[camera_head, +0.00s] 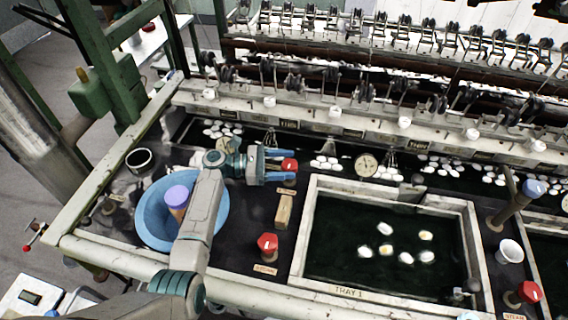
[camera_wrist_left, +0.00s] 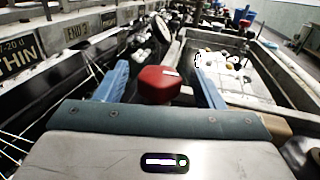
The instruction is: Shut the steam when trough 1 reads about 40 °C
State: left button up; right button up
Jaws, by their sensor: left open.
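My left gripper (camera_head: 292,166) is open, its two blue fingers on either side of a red knob (camera_head: 289,164). In the left wrist view the red knob (camera_wrist_left: 160,85) sits between the fingers, with a gap visible on both sides. A small label (camera_head: 286,191) lies by the knob, too small to read. A round dial gauge (camera_head: 367,164) stands at the trough to the right of the gripper. A second dial (camera_head: 224,145) is partly hidden behind my left gripper. I cannot read either needle. My right gripper is not in view.
A second red knob (camera_head: 267,243) stands nearer the front, and a third (camera_head: 529,292) at lower right. Tray 1 (camera_head: 310,228) holds several white cocoons in dark water. A blue basin (camera_head: 153,228) lies under my left arm. A wooden block (camera_head: 284,212) lies near the gripper.

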aim_at(284, 165)
pick_arm(q)
jog(key=r, duration=0.1)
jog(key=r+b, duration=0.1)
jog(key=r, duration=0.1)
jog(key=shift+s+r, duration=0.15)
jog(key=shift+s, duration=0.2)
jog(key=s+b, duration=0.1)
jog(key=s, duration=0.3)
jog(key=s+r, duration=0.1)
jog(key=s, duration=0.4)
jog(key=s+b, duration=0.1)
jog(key=s, duration=0.4)
jog(key=shift+d+r+b, duration=0.2)
jog(key=shift+d+b, duration=0.05)
jog(key=shift+b, duration=0.05)
jog(key=shift+s+r, duration=0.15)
jog(key=shift+s, duration=0.55)
